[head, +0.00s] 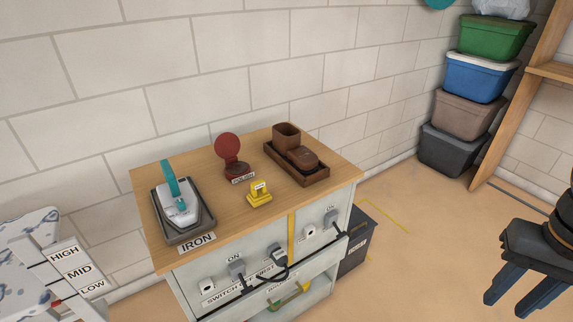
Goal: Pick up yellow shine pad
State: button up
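The yellow shine pad (259,194) is a small yellow block with a raised grip and a pale label. It sits on the wooden top of the cabinet (225,185), near the middle of its front part. My gripper (520,302) is at the lower right, well right of the cabinet and apart from the pad. Its two dark blue fingers point down and to the left, with a gap between them and nothing held. The lower fingertip reaches close to the picture's bottom edge.
An iron (177,207) rests on a grey tray left of the pad. A dark red round-topped item (228,148) stands behind it. A brown tray (314,178) with brown items is at right. Stacked bins (457,148) stand far right.

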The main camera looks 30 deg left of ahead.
aim_at(256, 198)
jog(key=i, duration=0.7)
jog(key=u, duration=2.6)
jog(key=i, duration=0.5)
